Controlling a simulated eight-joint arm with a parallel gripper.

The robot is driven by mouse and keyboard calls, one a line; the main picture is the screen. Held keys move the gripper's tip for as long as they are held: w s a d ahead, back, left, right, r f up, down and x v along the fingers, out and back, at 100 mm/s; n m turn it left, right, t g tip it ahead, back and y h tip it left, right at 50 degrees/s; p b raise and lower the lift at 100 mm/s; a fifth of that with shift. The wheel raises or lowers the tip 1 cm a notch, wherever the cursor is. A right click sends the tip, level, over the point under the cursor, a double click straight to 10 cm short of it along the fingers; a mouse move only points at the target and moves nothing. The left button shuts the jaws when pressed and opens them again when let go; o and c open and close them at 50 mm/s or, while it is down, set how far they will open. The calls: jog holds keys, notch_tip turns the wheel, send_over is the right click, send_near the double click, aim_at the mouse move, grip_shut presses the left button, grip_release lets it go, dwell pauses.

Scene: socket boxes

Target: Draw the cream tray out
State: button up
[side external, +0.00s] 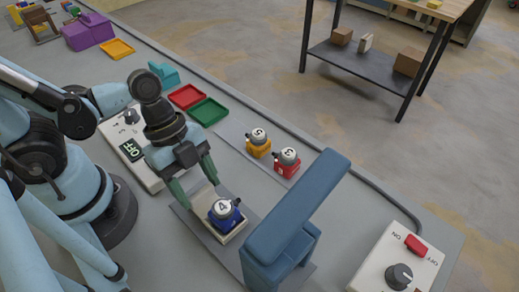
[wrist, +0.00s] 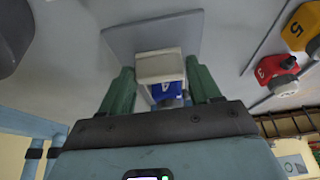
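The cream tray (side external: 202,198) lies on a grey plate (side external: 190,222), its near end out from a blue arched frame (side external: 297,205). A blue socket box marked 4 (side external: 224,214), with a silver top, stands upright in the tray. My gripper (side external: 198,192) is low at the tray's end away from the frame, its green fingers spread to either side. In the wrist view, the cream tray (wrist: 160,67) shows between the fingertips (wrist: 160,75), very close to both. I cannot tell whether they press on it. The blue box (wrist: 166,90) shows partly behind it.
A yellow box (side external: 258,146) and a red box (side external: 286,164) stand on another plate behind. Red (side external: 187,97) and green (side external: 209,111) trays lie farther left. A switch box (side external: 398,262) stands at front right, and a panel (side external: 131,146) beside my arm.

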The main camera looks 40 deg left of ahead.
jog(key=o, duration=0.4)
jog(key=shift+c, duration=0.2)
jog(key=shift+r, duration=0.15)
jog(key=v, duration=1.1)
jog(key=shift+a+r, duration=0.2)
jog(key=shift+r, duration=0.15)
jog(key=w+a+n+t+y, duration=0.4)
jog(key=w+n, duration=0.8)
jog(key=n, duration=0.6)
jog(key=a+t, duration=0.2)
jog(key=t, duration=0.1)
jog(key=shift+a, duration=0.4)
